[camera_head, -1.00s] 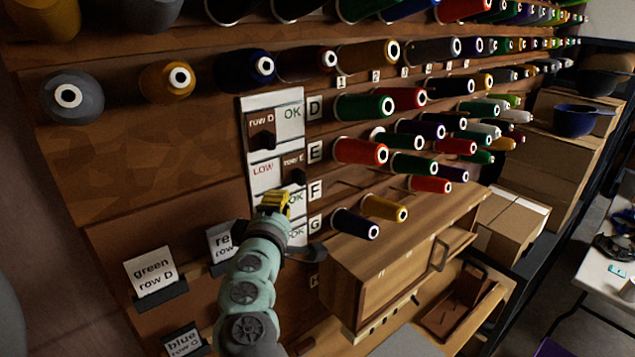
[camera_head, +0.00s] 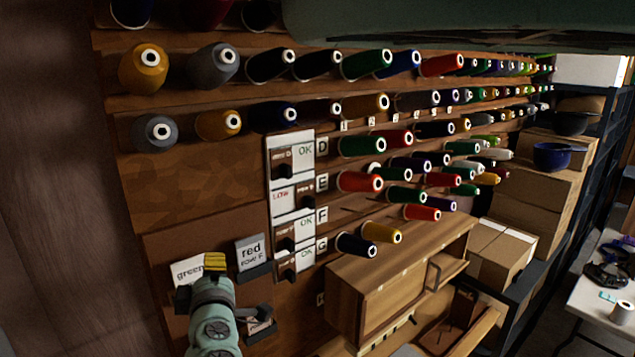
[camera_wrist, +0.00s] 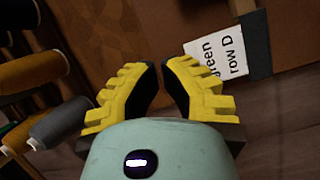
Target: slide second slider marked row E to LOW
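The slider panel on the thread wall has rows D, E, F and G. The second slider, marked row E (camera_head: 307,192), sits at the right of its track, with the red LOW label (camera_head: 281,197) uncovered on its left. The row D slider (camera_head: 282,160), row F slider (camera_head: 284,238) and row G slider (camera_head: 286,270) sit at the left, with OK showing beside them. My gripper (camera_head: 215,262) is below and left of the panel, apart from the sliders, in front of the green sign. In the wrist view its yellow fingers (camera_wrist: 162,75) are a little apart and empty.
The green row D sign (camera_head: 187,271) and red row F sign (camera_head: 251,252) stand close to my gripper. Thread spools fill the wall above and right of the panel. A wooden cabinet (camera_head: 395,290) juts out at the lower right. Bare wall lies left of the panel.

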